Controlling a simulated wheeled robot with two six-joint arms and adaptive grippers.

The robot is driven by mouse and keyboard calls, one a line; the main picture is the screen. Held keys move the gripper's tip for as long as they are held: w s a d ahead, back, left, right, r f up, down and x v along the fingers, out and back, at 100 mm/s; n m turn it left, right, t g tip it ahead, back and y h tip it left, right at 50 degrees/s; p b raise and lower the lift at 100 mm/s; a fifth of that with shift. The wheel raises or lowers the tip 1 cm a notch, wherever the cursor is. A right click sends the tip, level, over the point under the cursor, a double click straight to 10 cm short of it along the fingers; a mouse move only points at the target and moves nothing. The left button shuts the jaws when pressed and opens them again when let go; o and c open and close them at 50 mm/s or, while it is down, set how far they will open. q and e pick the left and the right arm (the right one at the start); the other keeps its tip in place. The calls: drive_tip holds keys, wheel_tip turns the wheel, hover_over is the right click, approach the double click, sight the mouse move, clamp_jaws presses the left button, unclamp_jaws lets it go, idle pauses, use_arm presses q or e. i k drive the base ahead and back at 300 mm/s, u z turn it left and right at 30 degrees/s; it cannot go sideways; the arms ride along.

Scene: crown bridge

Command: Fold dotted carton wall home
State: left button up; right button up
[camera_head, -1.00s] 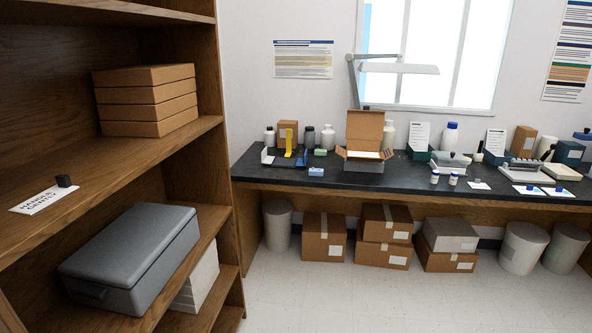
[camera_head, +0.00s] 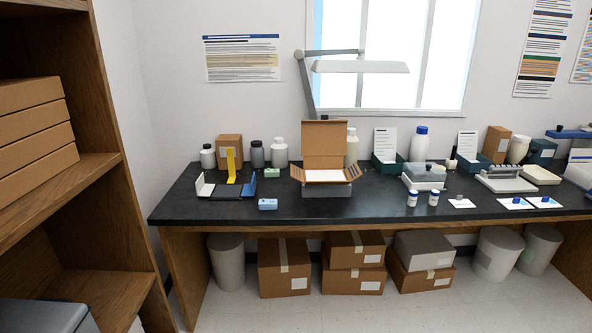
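An open brown carton (camera_head: 324,140) stands on a grey block (camera_head: 327,191) on the black bench, near its middle. Its tall back flap is upright, and its side flaps spread outward around a white inside. To its left lies a flat dark piece with a white upright wall (camera_head: 204,187), a yellow upright wall (camera_head: 231,165) and a blue wall (camera_head: 249,187). No dots can be made out on any wall at this distance. Neither of my grippers is in view.
The black bench (camera_head: 385,207) runs along the wall. A wooden shelf (camera_head: 110,180) with stacked cartons stands close at left. Bottles, a small blue box (camera_head: 268,204) and two small vials share the bench. Boxes and bins fill the space below; the floor in front is clear.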

sight(297, 173)
drive_tip(key=u, duration=0.3)
drive_tip(key=i, duration=1.25)
drive_tip(key=z, duration=0.8)
drive_tip(key=i, duration=0.85)
drive_tip(key=z, duration=0.75)
